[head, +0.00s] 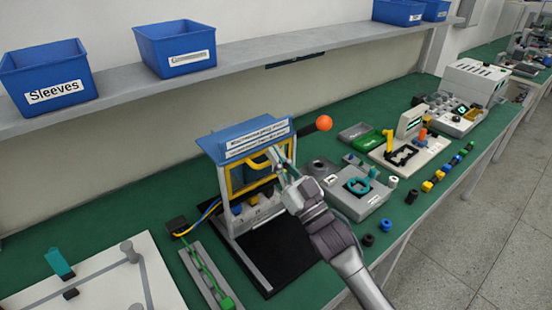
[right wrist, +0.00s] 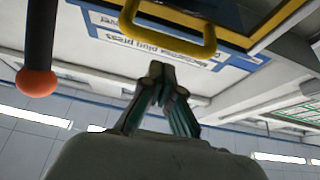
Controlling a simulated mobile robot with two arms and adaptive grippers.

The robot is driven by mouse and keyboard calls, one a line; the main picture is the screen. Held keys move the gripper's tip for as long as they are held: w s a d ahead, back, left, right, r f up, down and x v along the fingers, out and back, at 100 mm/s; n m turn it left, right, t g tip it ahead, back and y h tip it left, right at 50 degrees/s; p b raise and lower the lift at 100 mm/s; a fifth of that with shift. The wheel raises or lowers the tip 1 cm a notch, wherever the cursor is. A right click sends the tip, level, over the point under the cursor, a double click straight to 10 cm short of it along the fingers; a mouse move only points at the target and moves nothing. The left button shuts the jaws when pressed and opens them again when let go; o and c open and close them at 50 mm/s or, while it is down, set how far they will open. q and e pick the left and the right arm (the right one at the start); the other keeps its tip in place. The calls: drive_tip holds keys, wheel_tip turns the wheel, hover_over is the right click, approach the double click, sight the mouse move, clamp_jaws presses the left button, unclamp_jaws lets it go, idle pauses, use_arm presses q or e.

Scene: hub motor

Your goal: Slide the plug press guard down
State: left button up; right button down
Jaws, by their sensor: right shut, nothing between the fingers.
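The plug press (head: 243,146) stands on the green bench, with a blue top and a label. Its guard, a yellow frame (head: 231,183) with a yellow handle (head: 257,166), sits high in the press, and the space below it is open. In the right wrist view the handle (right wrist: 168,47) is a thick yellow bar just beyond the fingertips. My right gripper (head: 274,160) is shut and empty in front of the press, close to the handle; it also shows in the right wrist view (right wrist: 160,72). I cannot tell whether it touches the handle. My left gripper is not in view.
A lever with an orange ball (head: 323,122) sticks out right of the press. Blue bins (head: 176,48) stand on the shelf above. A white board (head: 95,280) lies at left.

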drive_tip(key=shift+w+f, duration=0.1)
drive_tip(key=shift+f, duration=0.8)
drive_tip(key=b, duration=0.8)
approach(266, 173)
drive_tip(key=a+r, duration=0.1)
drive_tip(key=a, duration=0.2)
drive_tip(key=shift+w+d+r, duration=0.1)
drive_tip(key=shift+w, duration=0.25)
